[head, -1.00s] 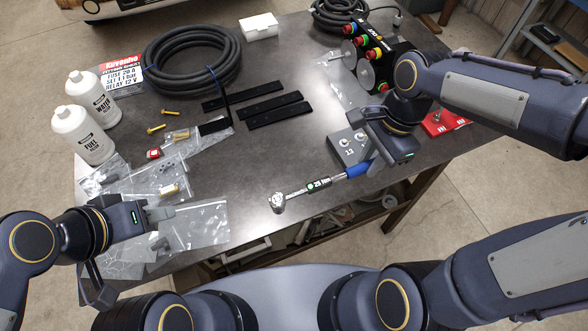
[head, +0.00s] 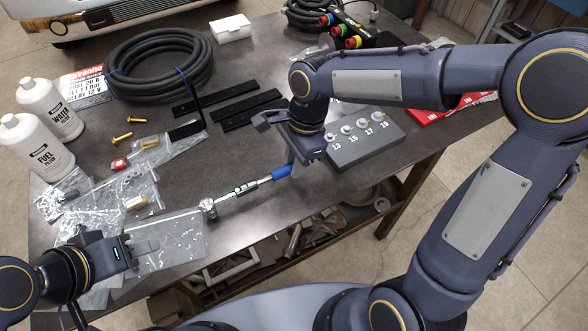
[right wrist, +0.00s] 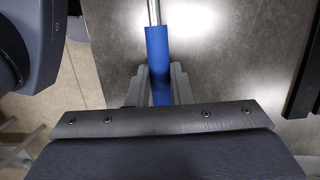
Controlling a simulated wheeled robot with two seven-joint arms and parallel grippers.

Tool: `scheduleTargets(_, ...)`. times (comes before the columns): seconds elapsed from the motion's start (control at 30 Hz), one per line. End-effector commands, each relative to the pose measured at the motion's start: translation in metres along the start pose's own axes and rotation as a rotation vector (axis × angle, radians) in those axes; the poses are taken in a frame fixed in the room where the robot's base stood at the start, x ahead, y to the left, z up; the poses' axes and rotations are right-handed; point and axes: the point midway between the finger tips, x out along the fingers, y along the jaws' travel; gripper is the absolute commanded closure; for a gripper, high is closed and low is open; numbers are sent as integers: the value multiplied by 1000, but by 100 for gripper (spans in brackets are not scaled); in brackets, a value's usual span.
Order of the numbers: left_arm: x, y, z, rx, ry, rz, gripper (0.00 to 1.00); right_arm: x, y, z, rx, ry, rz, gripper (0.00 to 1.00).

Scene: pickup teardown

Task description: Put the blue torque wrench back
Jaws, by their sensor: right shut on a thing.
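The blue torque wrench has a blue handle (head: 281,172), a silver shaft and a ratchet head (head: 208,207). It lies close to the table's front edge in the head view, head toward the left. My right gripper (head: 292,165) is shut on its blue handle. The right wrist view shows the blue handle (right wrist: 158,55) between both fingers. I cannot tell whether the wrench touches the table.
Black strips (head: 225,105), a coiled hose (head: 112,62), white bottles (head: 40,150) and plastic bags (head: 185,235) lie around.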

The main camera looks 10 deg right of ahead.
Motion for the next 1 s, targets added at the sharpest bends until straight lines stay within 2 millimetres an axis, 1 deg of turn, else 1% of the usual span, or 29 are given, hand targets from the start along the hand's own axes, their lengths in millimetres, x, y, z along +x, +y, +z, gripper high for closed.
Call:
scheduleTargets(0.03, 10, -5, 6, 0, -1, 0, 64, 13, 0, -2, 0, -2, -1, 100)
scheduleTargets(0.07, 11, -5, 6, 0, -1, 0, 64, 15, 0, -3, 0, -2, -1, 100)
scheduleTargets(0.37, 9, -4, 5, 0, 0, 0, 64, 13, 0, -3, 0, -1, -2, 100)
scheduleTargets(0.4, 10, -4, 5, 0, 0, 0, 64, 14, 0, -3, 0, 0, 0, 78)
scheduleTargets(0.53, 9, -4, 5, 0, 0, 0, 64, 14, 0, -3, 0, 0, 0, 61)
scheduleTargets(0.57, 9, -4, 5, 0, 0, 0, 64, 13, 0, -3, 0, 0, 0, 59)
scheduleTargets(0.87, 8, -4, 4, 0, 0, 0, 64, 11, 0, -3, 0, 0, -1, 59)
scheduleTargets(0.93, 8, -4, 4, 0, -1, 0, 64, 6, 0, -3, 0, 1, -3, 59)
scheduleTargets(1.0, 8, -4, 4, 0, -1, 0, 64, -4, -1, -3, 0, 1, -6, 59)
